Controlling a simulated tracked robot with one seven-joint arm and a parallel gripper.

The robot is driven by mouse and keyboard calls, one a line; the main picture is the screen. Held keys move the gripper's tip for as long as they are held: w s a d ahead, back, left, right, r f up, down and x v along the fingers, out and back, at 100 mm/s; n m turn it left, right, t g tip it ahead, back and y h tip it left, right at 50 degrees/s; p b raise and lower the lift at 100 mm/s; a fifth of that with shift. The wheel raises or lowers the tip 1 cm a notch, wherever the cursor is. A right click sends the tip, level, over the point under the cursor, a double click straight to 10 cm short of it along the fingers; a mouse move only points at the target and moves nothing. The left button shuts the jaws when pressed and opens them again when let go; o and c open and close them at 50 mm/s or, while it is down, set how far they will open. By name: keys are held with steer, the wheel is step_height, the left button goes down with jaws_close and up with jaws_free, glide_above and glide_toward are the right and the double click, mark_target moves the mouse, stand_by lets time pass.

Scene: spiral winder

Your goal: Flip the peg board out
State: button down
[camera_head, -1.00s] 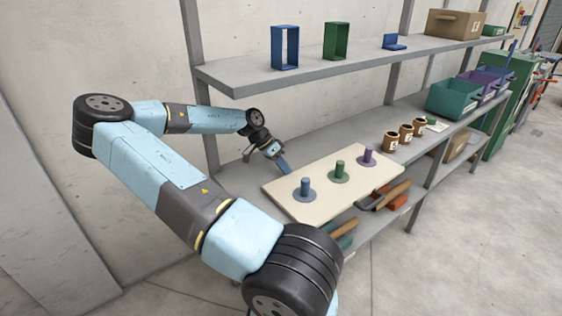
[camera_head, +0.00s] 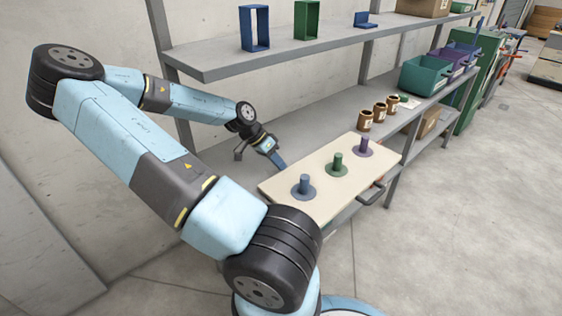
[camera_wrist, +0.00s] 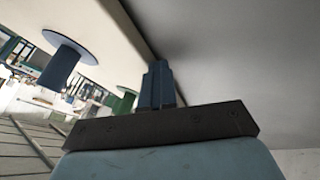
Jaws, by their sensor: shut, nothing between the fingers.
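The peg board (camera_head: 318,178) is a cream rectangular panel lying about level at the near end of the middle shelf. Its front part sticks out past the shelf's front edge. A blue peg (camera_head: 304,183), a green peg (camera_head: 338,161) and a purple peg (camera_head: 364,147) stand on it on round bases. My gripper (camera_head: 279,161) is shut and empty at the board's back edge; whether it touches is unclear. In the wrist view its blue fingers (camera_wrist: 158,80) are together beside the board's edge (camera_wrist: 120,45), with the blue peg (camera_wrist: 60,68) at the left.
Brown jars (camera_head: 380,109) and teal and purple bins (camera_head: 425,73) stand farther along the middle shelf (camera_head: 310,122). The upper shelf (camera_head: 290,45) holds a blue frame (camera_head: 254,28) and a green frame (camera_head: 306,20). Open floor (camera_head: 460,220) lies in front.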

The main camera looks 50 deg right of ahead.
steer(key=shift+s+a, duration=0.1)
steer(key=shift+s, duration=0.15)
steer(key=v, duration=0.5)
steer(key=shift+w+a, duration=0.1)
steer(key=shift+w, duration=0.4)
steer(key=w+a, duration=0.2)
steer(key=w, duration=0.1)
steer(key=w+a, duration=0.2)
steer(key=w, duration=0.1)
steer(key=w+a, duration=0.2)
steer(key=w, duration=0.1)
steer(key=shift+w+a+f, duration=0.1)
steer(key=shift+w, duration=0.3)
